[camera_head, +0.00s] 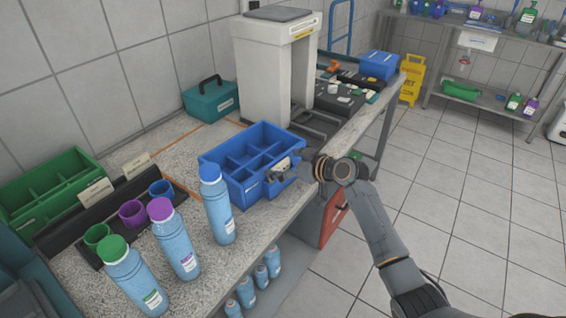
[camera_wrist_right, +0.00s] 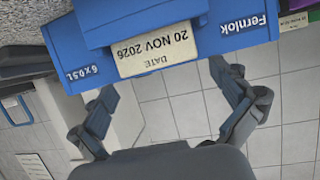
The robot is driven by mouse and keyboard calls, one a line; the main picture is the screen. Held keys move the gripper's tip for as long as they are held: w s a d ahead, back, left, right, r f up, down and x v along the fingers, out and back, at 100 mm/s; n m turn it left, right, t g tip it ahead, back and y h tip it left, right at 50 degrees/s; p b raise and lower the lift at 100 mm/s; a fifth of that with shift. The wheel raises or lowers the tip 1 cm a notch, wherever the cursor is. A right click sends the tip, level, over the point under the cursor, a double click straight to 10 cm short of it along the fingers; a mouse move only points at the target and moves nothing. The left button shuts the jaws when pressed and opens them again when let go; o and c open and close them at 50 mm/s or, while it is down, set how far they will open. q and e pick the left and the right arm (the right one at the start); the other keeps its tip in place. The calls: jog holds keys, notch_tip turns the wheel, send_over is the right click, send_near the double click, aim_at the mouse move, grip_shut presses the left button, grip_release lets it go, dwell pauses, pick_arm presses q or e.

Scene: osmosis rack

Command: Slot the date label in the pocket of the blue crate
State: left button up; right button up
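The blue crate (camera_head: 236,185) stands on the speckled counter near its front edge, with open compartments. In the right wrist view its printed wall (camera_wrist_right: 82,70) fills the top, upside down. The cream date label (camera_wrist_right: 160,52), reading "DATE 20 NOV 2026", lies against that wall. One end of it is hidden behind a raised blue pocket front (camera_wrist_right: 150,20); the printed part shows. My right gripper (camera_wrist_right: 166,84) has its fingers wide apart, one on each side of the label, touching neither side. In the head view my right gripper (camera_head: 283,178) is at the crate's aisle-side wall. My left gripper is not in view.
Blue-capped (camera_head: 218,205), purple-capped (camera_head: 175,240) and green-capped (camera_head: 133,275) bottles stand left of the crate. Behind them are a dark rack (camera_head: 75,225) with coloured cups and a green crate (camera_head: 50,180). A white machine (camera_head: 272,75) stands beyond. The tiled aisle at right is clear.

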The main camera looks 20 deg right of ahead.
jog(key=v, duration=1.2)
dwell(0.3)
